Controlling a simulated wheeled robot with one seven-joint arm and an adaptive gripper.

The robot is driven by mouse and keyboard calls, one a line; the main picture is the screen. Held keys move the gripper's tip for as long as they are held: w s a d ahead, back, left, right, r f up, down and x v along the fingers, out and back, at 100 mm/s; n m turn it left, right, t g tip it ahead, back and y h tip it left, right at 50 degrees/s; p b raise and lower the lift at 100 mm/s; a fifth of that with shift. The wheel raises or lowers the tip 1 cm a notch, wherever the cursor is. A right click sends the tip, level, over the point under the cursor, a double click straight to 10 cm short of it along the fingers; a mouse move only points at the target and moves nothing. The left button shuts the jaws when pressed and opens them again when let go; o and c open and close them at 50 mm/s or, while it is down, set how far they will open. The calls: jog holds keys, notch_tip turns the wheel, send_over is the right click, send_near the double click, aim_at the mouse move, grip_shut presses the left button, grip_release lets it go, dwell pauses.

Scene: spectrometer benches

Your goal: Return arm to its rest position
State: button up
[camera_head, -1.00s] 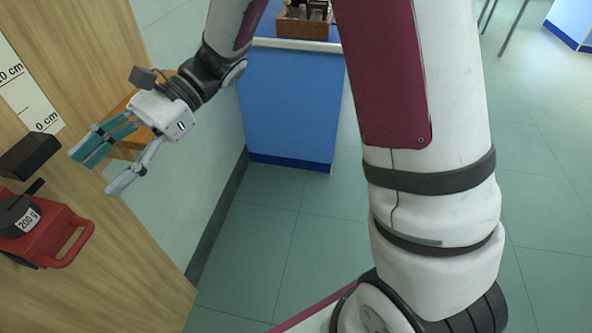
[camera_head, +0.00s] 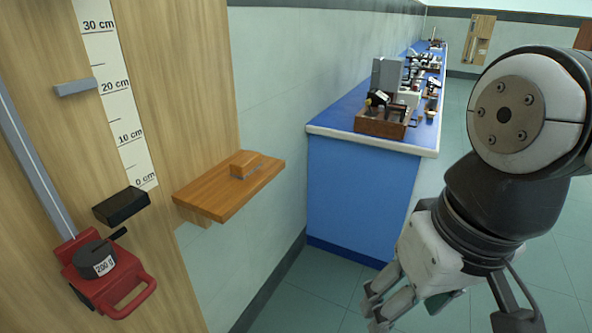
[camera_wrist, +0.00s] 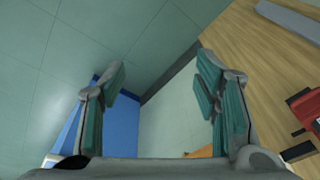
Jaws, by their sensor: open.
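My gripper (camera_head: 385,298) is at the lower right of the head view, folded close to my body and pointing down and left. Its fingers stand clear of the shelf and the bench. In the wrist view, my gripper (camera_wrist: 160,95) has its two teal-padded fingers spread wide, with nothing between them. Beyond the fingers are the floor, the pale wall and the wooden board. The fingertips are partly cut off or small in the head view.
A wooden board (camera_head: 190,60) with a centimetre scale (camera_head: 118,95) stands at left. It bears a red carriage with a 200 g weight (camera_head: 97,260). A small wooden shelf (camera_head: 215,198) juts from it. A blue bench (camera_head: 350,195) holds instruments. Floor (camera_head: 310,295) is free between.

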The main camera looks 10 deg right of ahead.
jog(key=shift+s+d+h, duration=0.2)
jog(key=shift+d+h, duration=0.1)
jog(key=shift+d, duration=0.25)
notch_tip(320, 180, up, 10)
jog(key=t+p, duration=0.2)
jog(key=p, duration=0.6)
jog(key=shift+f, duration=0.15)
